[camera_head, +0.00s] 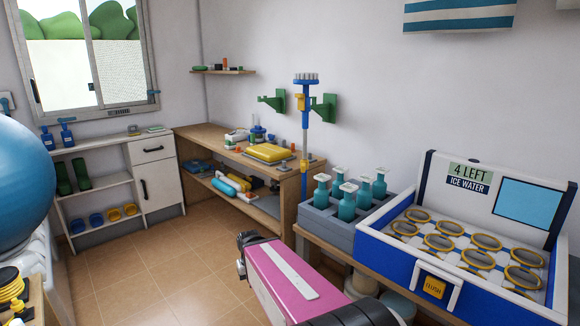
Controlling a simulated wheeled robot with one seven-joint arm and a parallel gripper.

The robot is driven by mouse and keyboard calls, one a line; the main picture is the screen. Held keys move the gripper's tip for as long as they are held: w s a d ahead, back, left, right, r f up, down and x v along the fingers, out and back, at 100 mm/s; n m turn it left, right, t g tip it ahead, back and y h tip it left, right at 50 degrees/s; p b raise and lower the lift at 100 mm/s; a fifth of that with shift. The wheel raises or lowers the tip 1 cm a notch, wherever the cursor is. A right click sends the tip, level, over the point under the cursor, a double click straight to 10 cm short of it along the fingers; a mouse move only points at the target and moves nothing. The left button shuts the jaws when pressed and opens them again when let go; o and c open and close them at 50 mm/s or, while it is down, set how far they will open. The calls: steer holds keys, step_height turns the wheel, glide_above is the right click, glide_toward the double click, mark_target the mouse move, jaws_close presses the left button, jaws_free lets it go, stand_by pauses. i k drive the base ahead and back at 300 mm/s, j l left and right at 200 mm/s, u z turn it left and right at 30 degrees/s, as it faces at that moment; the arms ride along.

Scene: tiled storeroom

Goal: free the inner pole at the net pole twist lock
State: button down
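A slim blue pole (305,146) stands upright near the back wall, beside the right end of the wooden workbench. It has a brush-like head (306,78) at the top and a yellow piece (300,102) just below. It passes by two green wall brackets (324,108); I cannot tell whether they hold it. Its lower end is hidden or too small to make out. I cannot tell whether this is the net pole, and no twist lock can be made out. My pink arm link reaches in from the bottom; no gripper fingers show.
The wooden workbench (222,146) carries a yellow case (268,153) and small items. A grey crate (338,229) of teal bottles and a blue-white ice water box (420,262) stand at right. A big blue ball (22,180) is at left. The tiled floor (160,255) between is clear.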

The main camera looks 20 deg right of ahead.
mark_target(303, 164)
steer(key=i+j, duration=0.15)
steer(key=i, duration=0.25)
steer(key=i+j, duration=0.15)
steer(key=i, duration=0.25)
steer(key=z, duration=0.05)
